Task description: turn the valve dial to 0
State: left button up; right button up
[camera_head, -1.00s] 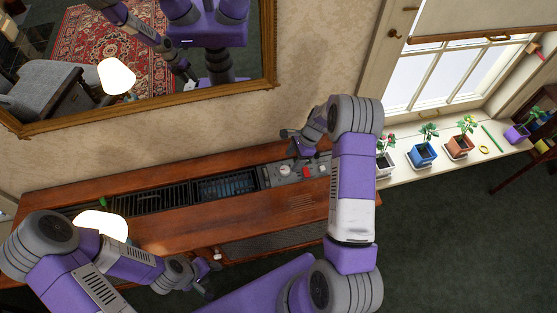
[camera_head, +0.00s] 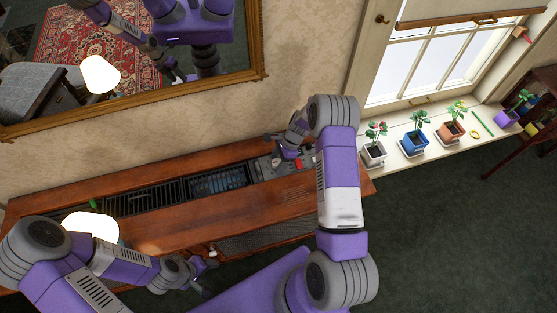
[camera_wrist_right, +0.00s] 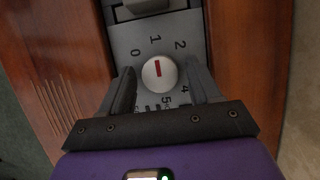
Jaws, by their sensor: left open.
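The valve dial (camera_wrist_right: 159,74) is a round pale knob with a red mark, set in a grey panel (camera_wrist_right: 143,31) with printed numbers. In the right wrist view the mark points up, close to the 1. The 0 is to the upper left, the 2 to the upper right. My right gripper (camera_wrist_right: 160,72) is open, one finger on each side of the dial, with gaps between. My left gripper (camera_head: 207,276) is open and empty before the cabinet's front.
The panel is set in a long wooden cabinet top (camera_head: 160,187) beside dark grilles (camera_head: 150,195). A red piece (camera_head: 298,164) sits on the panel near my right gripper. A lit lamp (camera_head: 91,228) stands at left. Potted plants line the windowsill (camera_head: 410,152) at right.

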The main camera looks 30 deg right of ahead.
jog(key=c, duration=0.9)
jog(key=shift+o, duration=0.2)
jog(key=shift+n, duration=0.3)
jog(key=n+b, duration=0.1)
jog(key=n, duration=0.1)
jog(key=n+g, duration=0.1)
jog(key=shift+w+f+n+g+b, duration=0.1)
jog(key=shift+w+n+g+b, duration=0.05)
jog(key=shift+n+g+b, duration=0.2)
jog(key=shift+w+n+g+h+b, duration=0.15)
jog(key=shift+n+g+b, duration=0.25)
jog(key=shift+n, duration=0.75)
jog(key=shift+s+n+g+h+b, duration=0.15)
jog(key=shift+n+g+b, duration=0.2)
jog(key=shift+n, duration=0.75)
jog(key=o, duration=1)
jog(key=shift+o, duration=0.2)
jog(key=shift+w+r, duration=0.1)
jog(key=shift+r, duration=0.1)
